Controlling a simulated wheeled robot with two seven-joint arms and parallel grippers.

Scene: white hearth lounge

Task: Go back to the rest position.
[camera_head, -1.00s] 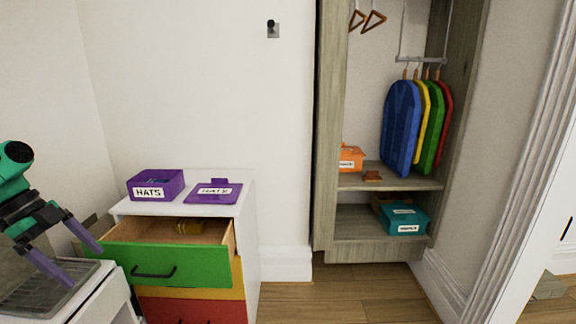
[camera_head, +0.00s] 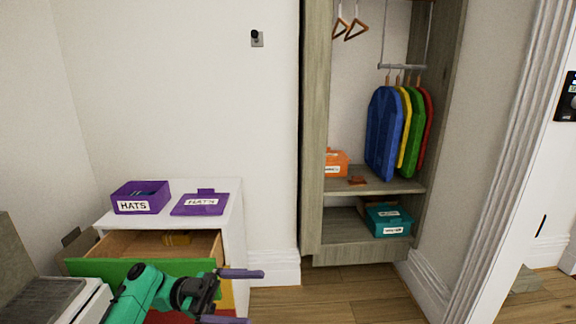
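My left gripper (camera_head: 255,297) is low in the head view, in front of the chest of drawers. Its two purple fingers point right and stand apart with nothing between them. Its green arm link (camera_head: 138,293) covers part of the green drawer front. My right gripper is out of view.
The white chest of drawers (camera_head: 235,232) has its green top drawer (camera_head: 100,267) pulled out, with a yellow item (camera_head: 177,239) inside. A purple HATS box (camera_head: 140,196) and its lid (camera_head: 200,203) lie on top. An open wardrobe (camera_head: 314,150) stands right; floor (camera_head: 345,292) before it is clear.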

